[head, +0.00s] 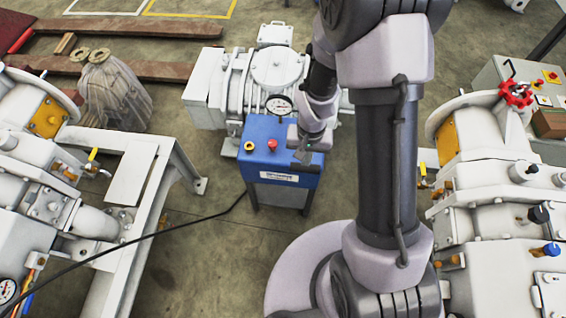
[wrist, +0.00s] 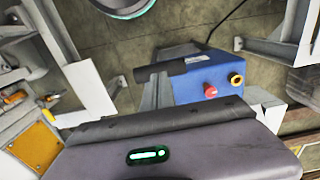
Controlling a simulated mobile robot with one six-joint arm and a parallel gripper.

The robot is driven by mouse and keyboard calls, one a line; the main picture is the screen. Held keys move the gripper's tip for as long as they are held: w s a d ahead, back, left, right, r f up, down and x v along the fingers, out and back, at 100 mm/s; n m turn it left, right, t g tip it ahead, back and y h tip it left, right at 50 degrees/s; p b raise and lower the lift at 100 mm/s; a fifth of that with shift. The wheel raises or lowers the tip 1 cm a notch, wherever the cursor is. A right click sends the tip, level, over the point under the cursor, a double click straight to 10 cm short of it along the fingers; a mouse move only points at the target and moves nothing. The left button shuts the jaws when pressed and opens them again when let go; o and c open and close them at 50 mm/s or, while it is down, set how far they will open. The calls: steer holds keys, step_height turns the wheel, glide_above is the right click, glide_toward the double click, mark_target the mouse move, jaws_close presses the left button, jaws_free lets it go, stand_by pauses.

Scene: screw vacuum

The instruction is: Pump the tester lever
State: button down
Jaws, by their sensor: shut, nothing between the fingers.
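The tester is a blue box (head: 262,158) on a dark stand, in the middle of the head view. A round gauge (head: 279,105), a red button (head: 272,144) and a yellow knob (head: 249,146) are on or at it. My gripper (head: 303,156) is shut and empty, at the box's right side. I cannot tell whether it touches the box. In the wrist view the blue box (wrist: 215,84) lies beyond my gripper body, with its red button (wrist: 210,91) and yellow knob (wrist: 236,79). I cannot single out the lever; my arm and gripper cover part of that side.
A white pump machine (head: 272,72) stands just behind the tester. Larger white machines stand at the left (head: 40,200) and right (head: 490,210). Bare floor lies in front of the tester.

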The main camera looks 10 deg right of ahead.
step_height(320, 180, up, 5)
steer(key=p, duration=0.4)
steer(key=shift+r, duration=0.1)
